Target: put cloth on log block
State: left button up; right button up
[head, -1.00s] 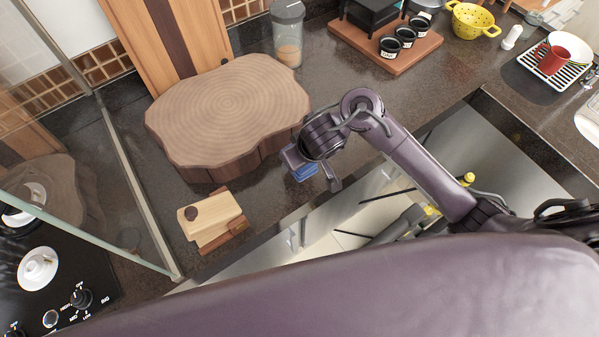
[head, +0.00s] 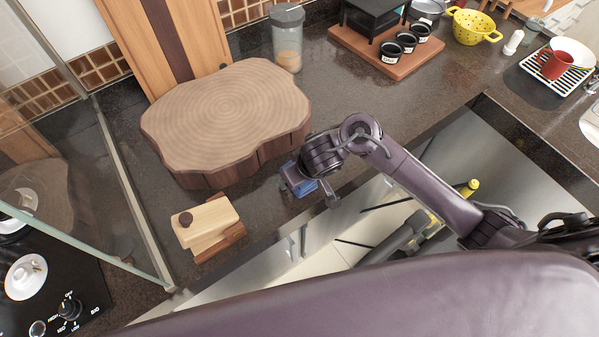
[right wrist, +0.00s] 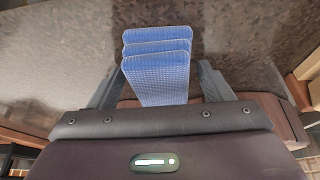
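The blue cloth (right wrist: 158,75) is folded in several layers and sits between the fingers of my right gripper (right wrist: 158,85) in the right wrist view. In the head view the cloth (head: 306,187) shows as a small blue patch between the fingers of my right gripper (head: 312,192), near the counter's front edge. The gripper appears closed on it; the finger contact is partly hidden. The log block (head: 225,110) is a thick wooden slab with a bare ringed top, lying left of and behind the gripper. My left gripper is out of view.
A small wooden box (head: 207,224) lies in front of the log block. A glass jar (head: 288,40) stands behind it. A wooden tray (head: 385,58) with black cups is at the back. A glass panel (head: 125,180) borders the left side. Dark counter (head: 400,110) is clear right of the block.

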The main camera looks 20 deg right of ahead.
jog(key=shift+r, duration=0.25)
jog(key=p+v, duration=0.7)
jog(key=v, duration=0.4)
jog(key=shift+s+r+p, duration=0.2)
jog(key=shift+r+p, duration=0.2)
jog(key=shift+p, duration=0.25)
jog(key=shift+f, duration=0.1)
